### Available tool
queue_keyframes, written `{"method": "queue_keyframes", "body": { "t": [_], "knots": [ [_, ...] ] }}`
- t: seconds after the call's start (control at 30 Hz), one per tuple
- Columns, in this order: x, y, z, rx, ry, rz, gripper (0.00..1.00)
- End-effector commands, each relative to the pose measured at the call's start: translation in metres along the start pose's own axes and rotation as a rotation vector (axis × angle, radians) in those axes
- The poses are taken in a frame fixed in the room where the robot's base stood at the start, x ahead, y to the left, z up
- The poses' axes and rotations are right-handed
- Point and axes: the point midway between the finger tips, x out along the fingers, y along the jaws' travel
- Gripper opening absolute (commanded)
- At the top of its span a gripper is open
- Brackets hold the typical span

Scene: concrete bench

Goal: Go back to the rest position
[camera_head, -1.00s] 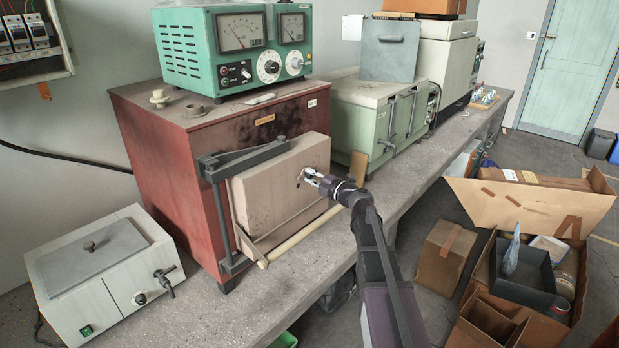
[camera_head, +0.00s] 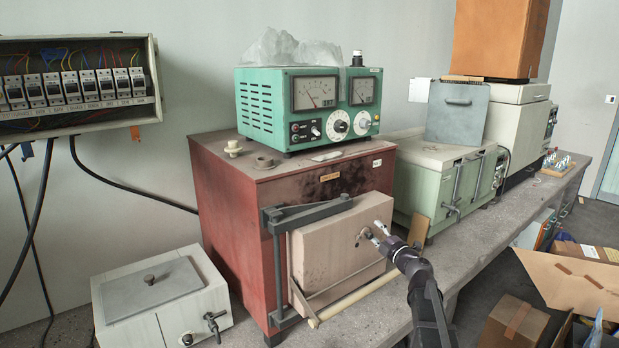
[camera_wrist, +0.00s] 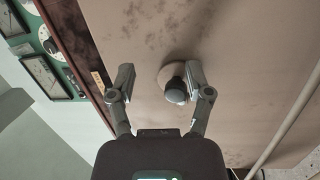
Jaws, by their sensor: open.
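My gripper (camera_head: 377,235) is open in front of the beige door of the red furnace. In the wrist view my gripper (camera_wrist: 158,88) has its two fingers apart with nothing held between them. A round knob (camera_wrist: 175,88) on the door (camera_wrist: 140,30) shows near the right finger; I cannot tell whether they touch. In the head view the knob (camera_head: 363,236) is just left of the fingertips.
A green meter box (camera_head: 255,110) stands on the furnace. A white bath with a lid (camera_head: 165,310) is at left, a pale green cabinet (camera_head: 430,175) at right. A light rod (camera_head: 355,297) runs below the door. Cardboard boxes (camera_head: 513,322) stand on the floor at right.

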Motion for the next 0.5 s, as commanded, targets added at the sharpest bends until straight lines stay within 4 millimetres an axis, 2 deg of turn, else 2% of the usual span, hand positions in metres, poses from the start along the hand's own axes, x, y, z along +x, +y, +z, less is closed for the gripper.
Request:
{"method": "queue_keyframes", "body": {
  "t": [0.27, 0.5],
  "knots": [
    [-0.014, 0.009, 0.019, 0.148, -0.243, 0.073, 0.65],
    [-0.04, 0.0, 0.04, 0.336, -0.504, 0.105, 0.65]
  ]
}}
